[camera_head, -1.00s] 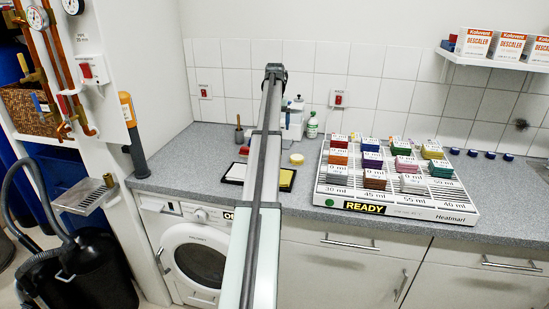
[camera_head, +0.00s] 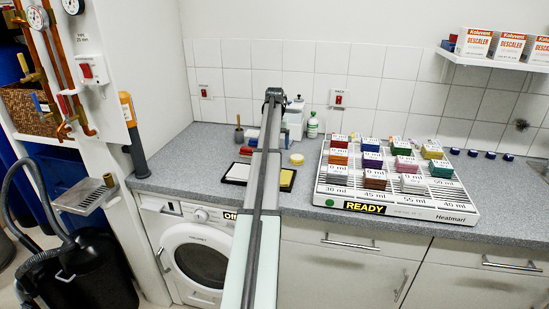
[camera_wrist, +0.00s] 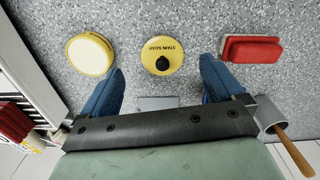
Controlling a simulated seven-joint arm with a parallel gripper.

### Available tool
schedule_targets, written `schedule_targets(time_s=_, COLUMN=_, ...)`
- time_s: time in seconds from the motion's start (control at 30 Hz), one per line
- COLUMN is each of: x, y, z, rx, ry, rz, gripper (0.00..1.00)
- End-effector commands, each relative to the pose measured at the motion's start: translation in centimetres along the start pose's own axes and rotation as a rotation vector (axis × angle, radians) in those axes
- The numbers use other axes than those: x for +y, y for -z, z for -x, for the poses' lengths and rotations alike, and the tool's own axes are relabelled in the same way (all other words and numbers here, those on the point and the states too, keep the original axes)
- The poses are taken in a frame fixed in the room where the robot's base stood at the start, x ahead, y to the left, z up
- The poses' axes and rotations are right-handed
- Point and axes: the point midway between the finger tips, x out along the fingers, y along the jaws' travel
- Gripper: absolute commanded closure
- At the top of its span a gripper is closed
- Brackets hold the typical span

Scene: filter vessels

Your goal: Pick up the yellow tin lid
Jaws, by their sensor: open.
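The yellow tin lid (camera_wrist: 160,48), round with a black knob and dark lettering, lies flat on the grey speckled worktop in the wrist view. My gripper (camera_wrist: 162,72) is open, its two blue fingers apart on either side below the lid in the picture, with nothing between them. The lid lies just ahead of the fingertips, roughly centred between them. A round yellow tin (camera_wrist: 90,54) with a pale top sits left of the lid; it also shows in the head view (camera_head: 296,159). In the head view my arm hides the lid.
A red block-like item (camera_wrist: 250,49) lies right of the lid, and a metal cup with a wooden handle (camera_wrist: 292,150) stands at lower right. The white rack (camera_head: 400,204) of coloured blocks stands right of the tin. A flat tray (camera_head: 238,172) lies near the worktop's front edge.

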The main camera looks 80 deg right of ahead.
Motion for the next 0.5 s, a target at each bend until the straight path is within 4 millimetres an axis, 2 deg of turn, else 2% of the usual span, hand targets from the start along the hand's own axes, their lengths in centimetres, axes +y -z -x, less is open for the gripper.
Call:
schedule_targets(time_s=0.3, x=-0.2, y=0.3, z=-3.9, rx=-0.001, ry=0.000, rz=0.000, gripper=0.05)
schedule_targets(time_s=0.5, x=-0.2, y=0.3, z=-4.6, rx=0.000, ry=0.000, rz=0.000, gripper=0.05)
